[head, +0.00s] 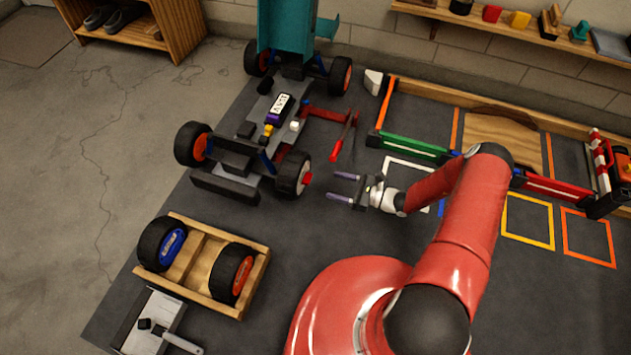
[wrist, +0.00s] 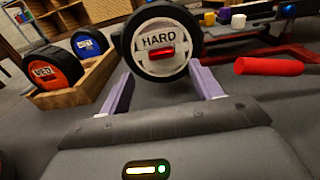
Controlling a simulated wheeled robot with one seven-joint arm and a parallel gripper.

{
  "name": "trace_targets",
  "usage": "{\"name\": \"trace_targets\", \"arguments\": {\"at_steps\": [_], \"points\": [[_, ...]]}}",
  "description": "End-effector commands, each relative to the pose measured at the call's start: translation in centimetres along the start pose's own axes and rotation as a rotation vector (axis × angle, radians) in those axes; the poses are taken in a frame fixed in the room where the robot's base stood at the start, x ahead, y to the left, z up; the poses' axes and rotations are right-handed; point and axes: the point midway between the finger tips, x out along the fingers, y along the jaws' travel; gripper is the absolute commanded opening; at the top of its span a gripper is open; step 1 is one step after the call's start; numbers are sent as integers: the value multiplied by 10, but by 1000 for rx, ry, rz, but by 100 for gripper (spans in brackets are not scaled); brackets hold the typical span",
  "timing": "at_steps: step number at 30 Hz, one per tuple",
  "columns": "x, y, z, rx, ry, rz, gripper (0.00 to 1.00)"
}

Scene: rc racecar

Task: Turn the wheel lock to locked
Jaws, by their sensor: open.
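The racecar (head: 270,125) stands on the dark mat, its teal body shell raised at the back. Its nearest wheel (head: 293,175) has a red lock at its hub. In the wrist view this wheel faces me with a white disc marked HARD, and the red wheel lock (wrist: 161,52) lies roughly horizontal across the hub. My gripper (head: 345,186) is open and empty, just right of the wheel. In the wrist view its two purple fingers (wrist: 165,88) point toward the wheel, low and on either side of it, apart from the lock. Whether the lock is locked I cannot tell.
A wooden crate (head: 205,300) with two spare wheels stands in front of the car. A green barrier (head: 413,147) and outlined floor squares are to the right. Bare mat lies between crate and gripper.

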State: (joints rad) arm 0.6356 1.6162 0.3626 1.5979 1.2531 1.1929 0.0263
Motion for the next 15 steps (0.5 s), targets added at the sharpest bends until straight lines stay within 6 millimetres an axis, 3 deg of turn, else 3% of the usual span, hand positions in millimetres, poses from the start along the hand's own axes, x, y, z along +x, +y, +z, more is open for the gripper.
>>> {"name": "trace_targets", "arguments": {"at_steps": [5,15], "points": [[10,1,-6,19,-13,-21,64],[62,1,-6,18,-12,-17,64]]}}
